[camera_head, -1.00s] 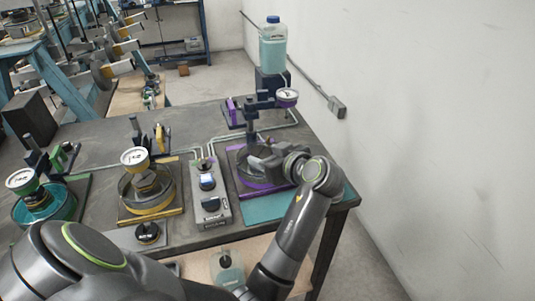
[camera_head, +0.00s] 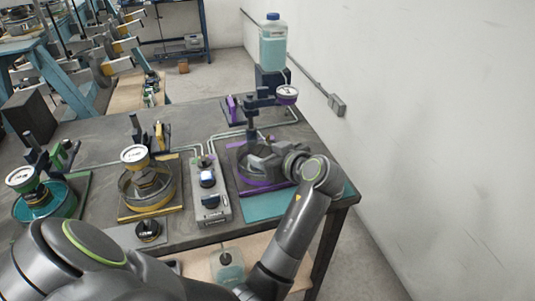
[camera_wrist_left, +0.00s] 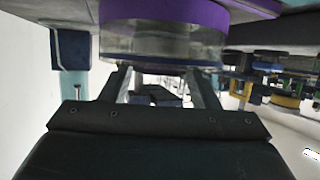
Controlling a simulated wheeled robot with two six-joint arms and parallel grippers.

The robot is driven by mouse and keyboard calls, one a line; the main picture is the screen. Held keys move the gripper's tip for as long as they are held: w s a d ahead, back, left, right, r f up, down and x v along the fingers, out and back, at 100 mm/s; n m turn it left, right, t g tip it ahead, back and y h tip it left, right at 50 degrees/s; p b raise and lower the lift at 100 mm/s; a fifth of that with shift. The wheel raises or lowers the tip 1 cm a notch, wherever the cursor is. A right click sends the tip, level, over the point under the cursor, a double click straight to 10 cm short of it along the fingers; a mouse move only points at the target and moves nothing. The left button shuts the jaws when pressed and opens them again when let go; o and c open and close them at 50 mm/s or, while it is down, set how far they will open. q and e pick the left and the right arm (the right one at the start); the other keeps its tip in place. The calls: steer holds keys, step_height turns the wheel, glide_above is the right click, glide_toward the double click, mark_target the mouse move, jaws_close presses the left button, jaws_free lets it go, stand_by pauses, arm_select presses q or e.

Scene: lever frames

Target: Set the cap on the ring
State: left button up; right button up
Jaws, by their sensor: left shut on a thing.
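The purple ring (camera_head: 258,181) sits on the dark plate of the purple station, at the right end of the bench. My left gripper (camera_head: 268,159) reaches in from the right, low over this ring, and is shut on a grey part that I take to be the cap. In the head view the gripper mostly hides that part. In the left wrist view the two fingers (camera_wrist_left: 160,88) meet the underside of a grey, glassy round body (camera_wrist_left: 160,44) with the purple band (camera_wrist_left: 165,13) along it. I cannot tell whether cap and ring touch. My right gripper is not in view.
A grey control box (camera_head: 210,193) stands just left of the station. A post with a purple gauge (camera_head: 287,93) and a bottle of teal liquid (camera_head: 272,45) stand behind. Yellow (camera_head: 150,203) and teal (camera_head: 20,211) stations are further left. A wall is at right.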

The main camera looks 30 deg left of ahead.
arm_select(q)
steer(key=shift+f, duration=0.15)
stand_by(0.5)
steer(key=o, duration=1.3)
steer(key=shift+c, duration=0.2)
